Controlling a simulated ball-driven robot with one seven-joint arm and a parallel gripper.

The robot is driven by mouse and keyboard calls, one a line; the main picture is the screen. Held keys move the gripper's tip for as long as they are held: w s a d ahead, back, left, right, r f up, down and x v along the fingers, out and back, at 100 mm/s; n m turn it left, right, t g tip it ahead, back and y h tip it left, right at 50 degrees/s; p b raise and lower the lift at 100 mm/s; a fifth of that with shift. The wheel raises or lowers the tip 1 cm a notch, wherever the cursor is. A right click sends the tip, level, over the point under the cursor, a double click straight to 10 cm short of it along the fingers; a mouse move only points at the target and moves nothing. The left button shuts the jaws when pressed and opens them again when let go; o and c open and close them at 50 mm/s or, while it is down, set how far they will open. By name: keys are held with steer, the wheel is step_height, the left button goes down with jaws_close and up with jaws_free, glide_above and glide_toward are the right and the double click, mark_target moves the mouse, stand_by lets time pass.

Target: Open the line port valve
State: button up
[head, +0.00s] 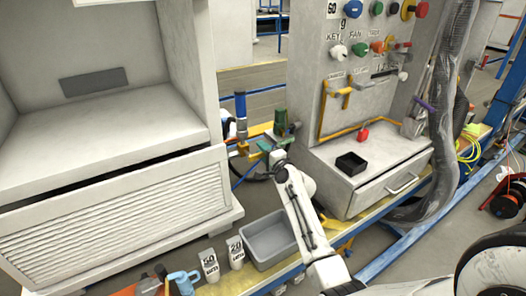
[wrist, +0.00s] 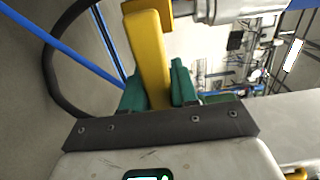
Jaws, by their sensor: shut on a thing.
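A yellow valve lever (wrist: 148,60) rises from between the green fingers of my gripper (wrist: 156,88) in the wrist view. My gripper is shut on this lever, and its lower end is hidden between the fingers. A metal pipe fitting (wrist: 232,10) shows beyond the lever's top. In the head view my gripper (head: 267,146) is at the pipework in the gap between the white cabinet and the grey panel. The lever is too small there to make out clearly. A blue-topped pipe (head: 240,106) stands upright just left of my gripper.
The grey control panel (head: 345,60) with coloured knobs stands to the right, above a drawer unit (head: 385,185) bearing a small black tray (head: 351,163). The louvred white cabinet (head: 110,220) is on the left. A grey bin (head: 270,240) sits below my gripper, beside two white bottles.

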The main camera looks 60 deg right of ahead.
jaws_close()
steer(key=shift+f, duration=0.2)
steer(key=w+a+f+m+p, duration=0.2)
steer(key=a+f+m+p, duration=0.2)
steer(key=m, duration=1.4)
steer(key=shift+w+a+f+p, duration=0.4)
steer(key=shift+f+p, duration=0.25)
steer(key=o, duration=0.8)
jaws_free()
steer(key=shift+w, duration=0.1)
